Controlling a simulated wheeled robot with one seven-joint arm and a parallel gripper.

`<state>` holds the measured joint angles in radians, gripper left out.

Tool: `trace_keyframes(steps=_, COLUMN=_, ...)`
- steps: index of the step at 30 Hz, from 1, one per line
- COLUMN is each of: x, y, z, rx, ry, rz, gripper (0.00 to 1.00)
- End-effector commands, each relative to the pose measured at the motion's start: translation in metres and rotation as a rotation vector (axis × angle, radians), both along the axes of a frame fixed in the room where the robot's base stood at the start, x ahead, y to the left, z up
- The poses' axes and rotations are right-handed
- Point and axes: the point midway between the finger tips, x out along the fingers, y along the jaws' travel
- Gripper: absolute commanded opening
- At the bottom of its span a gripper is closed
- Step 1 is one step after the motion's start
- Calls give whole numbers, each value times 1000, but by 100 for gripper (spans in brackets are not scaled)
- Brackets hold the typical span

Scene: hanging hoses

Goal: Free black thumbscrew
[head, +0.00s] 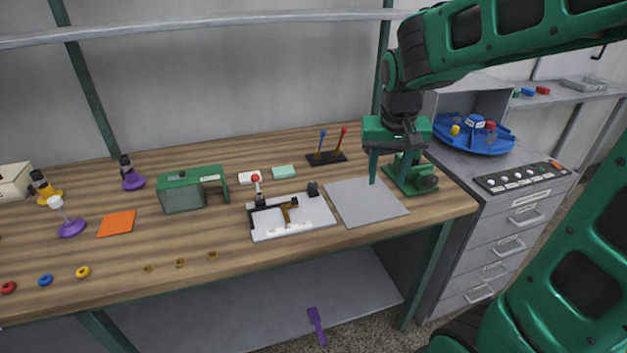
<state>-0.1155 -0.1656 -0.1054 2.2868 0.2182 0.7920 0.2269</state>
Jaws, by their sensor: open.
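A small green stand (403,187) sits at the right end of the bench. A dark round knob (428,183), which looks like the black thumbscrew, is on its right front side. My gripper (389,176) points down just left of and over the stand, its green fingers apart. One finger is over the grey mat's back edge and the other is in front of the stand. I cannot tell whether a finger touches the stand. Nothing shows between the fingers.
A grey mat (366,209) lies left of the stand. A white plate fixture (290,225) with a red-topped lever is further left. Two joysticks (326,157) stand behind. A grey drawer cabinet (500,235) with a blue turntable (465,144) is at right.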

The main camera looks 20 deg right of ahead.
Motion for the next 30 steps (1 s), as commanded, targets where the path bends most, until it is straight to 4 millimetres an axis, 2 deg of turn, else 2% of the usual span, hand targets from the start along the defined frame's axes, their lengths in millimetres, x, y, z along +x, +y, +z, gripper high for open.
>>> trace_keyframes(steps=1, x=29, y=24, z=-2, rx=-8, ry=-24, rz=37, gripper=42)
trace_keyframes(steps=3, x=61, y=51, z=-3, rx=-14, ry=-62, rz=66, gripper=42)
trace_keyframes(steps=6, x=95, y=88, z=-5, rx=-14, ry=-108, rz=102, gripper=42)
trace_keyframes(steps=9, x=116, y=114, z=-8, rx=-10, ry=-138, rz=125, gripper=42)
trace_keyframes(steps=12, x=127, y=129, z=-9, rx=-7, ry=-156, rz=138, gripper=42)
trace_keyframes(steps=17, x=134, y=132, z=-19, rx=-6, ry=-161, rz=138, gripper=42)
trace_keyframes(steps=30, x=159, y=121, z=-86, rx=-6, ry=-158, rz=135, gripper=42)
